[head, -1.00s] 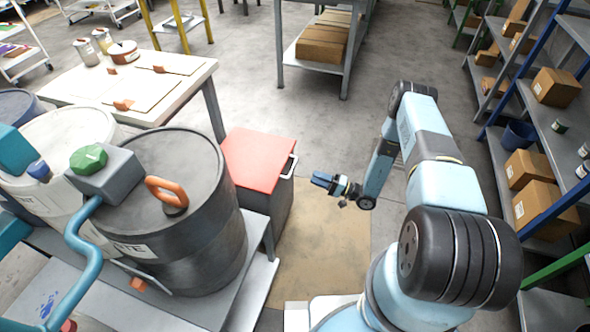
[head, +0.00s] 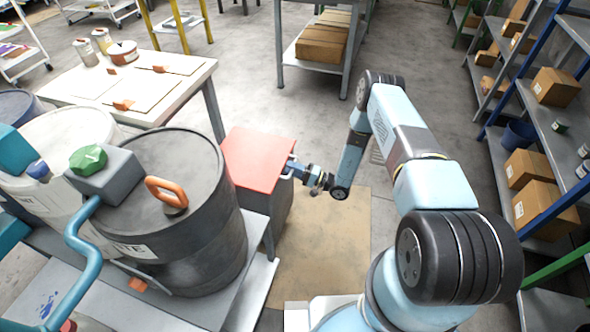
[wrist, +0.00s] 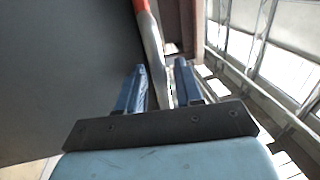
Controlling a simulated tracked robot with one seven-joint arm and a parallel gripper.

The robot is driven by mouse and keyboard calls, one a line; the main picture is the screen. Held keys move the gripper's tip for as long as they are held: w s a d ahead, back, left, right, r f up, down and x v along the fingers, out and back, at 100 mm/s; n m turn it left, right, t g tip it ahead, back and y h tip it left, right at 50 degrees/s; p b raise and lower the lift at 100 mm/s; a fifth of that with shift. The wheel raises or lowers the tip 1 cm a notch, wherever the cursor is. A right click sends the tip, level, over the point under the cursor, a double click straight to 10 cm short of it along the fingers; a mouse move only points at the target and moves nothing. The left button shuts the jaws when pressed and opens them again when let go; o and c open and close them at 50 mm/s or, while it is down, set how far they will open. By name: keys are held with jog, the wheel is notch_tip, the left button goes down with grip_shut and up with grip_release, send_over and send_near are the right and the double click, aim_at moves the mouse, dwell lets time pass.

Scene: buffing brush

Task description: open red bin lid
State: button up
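The bin (head: 268,206) has a dark grey body and a flat red lid (head: 258,157), which is closed. It stands right of the large dark drum. A pale metal handle runs along the lid's right edge; it shows in the wrist view (wrist: 152,50). My gripper (head: 291,168) is at this handle, reaching in from the right. In the wrist view its two blue fingers (wrist: 158,85) are apart, and the handle passes between them with a gap visible on the right side. In the head view the gripper covers most of the handle.
A dark drum (head: 180,235) with an orange handle stands close on the bin's left. A white table (head: 140,84) is behind it. Shelves with boxes (head: 535,190) line the right. The floor right of the bin is clear apart from my arm.

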grip_shut()
dwell(0.4)
